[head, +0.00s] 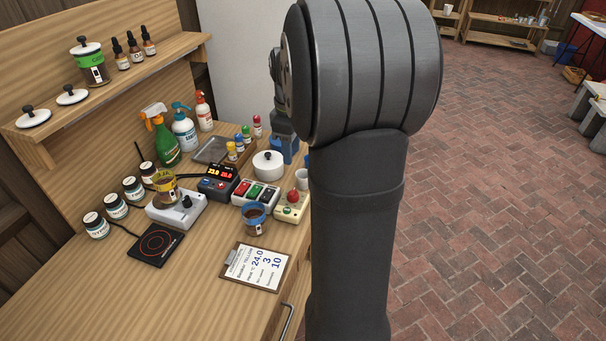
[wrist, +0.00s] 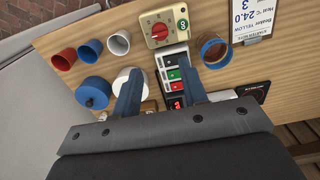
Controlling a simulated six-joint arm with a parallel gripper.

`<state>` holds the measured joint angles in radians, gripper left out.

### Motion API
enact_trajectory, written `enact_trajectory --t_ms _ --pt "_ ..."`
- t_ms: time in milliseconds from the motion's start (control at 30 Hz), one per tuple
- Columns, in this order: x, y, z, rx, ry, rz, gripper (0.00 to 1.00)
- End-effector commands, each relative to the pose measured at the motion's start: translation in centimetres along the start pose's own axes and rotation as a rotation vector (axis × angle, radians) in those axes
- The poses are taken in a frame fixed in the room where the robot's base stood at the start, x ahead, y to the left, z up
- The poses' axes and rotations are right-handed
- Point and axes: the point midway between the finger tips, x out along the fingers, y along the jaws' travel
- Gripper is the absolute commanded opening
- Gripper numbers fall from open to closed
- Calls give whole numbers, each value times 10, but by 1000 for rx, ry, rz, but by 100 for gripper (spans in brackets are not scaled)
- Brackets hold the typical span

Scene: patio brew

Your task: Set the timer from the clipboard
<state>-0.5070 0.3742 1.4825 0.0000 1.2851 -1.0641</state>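The timer is a cream box with a red knob (head: 291,207), at the right edge of the bench beside my arm in the head view. In the wrist view the timer (wrist: 160,28) shows its red dial and a green round button at top centre, beyond my fingertips. The clipboard (head: 256,273) lies flat near the bench's front edge; its sheet reads YELLOW, 24.0, 3 and 10. The clipboard (wrist: 256,14) is cut off at the wrist view's upper right. My gripper (wrist: 160,85) is open with two blue fingers apart and nothing between them. My arm hides much of it in the head view.
A switch box (head: 255,195), a red-display controller (head: 218,181) and a blue-rimmed beaker (head: 254,222) stand near the timer. A yellow-banded beaker (head: 164,188) stands on the white stirrer (head: 178,208).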

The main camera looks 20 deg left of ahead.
Motion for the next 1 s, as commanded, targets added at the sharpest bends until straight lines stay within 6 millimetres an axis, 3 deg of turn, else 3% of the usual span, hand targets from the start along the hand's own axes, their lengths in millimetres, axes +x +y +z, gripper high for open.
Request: enact_trajectory --t_ms 533,733,1000 --pt "117 -1 0 0 -2 -4 39" --pt "139 0 0 0 -1 -1 39" --pt "145 0 0 0 0 1 39"
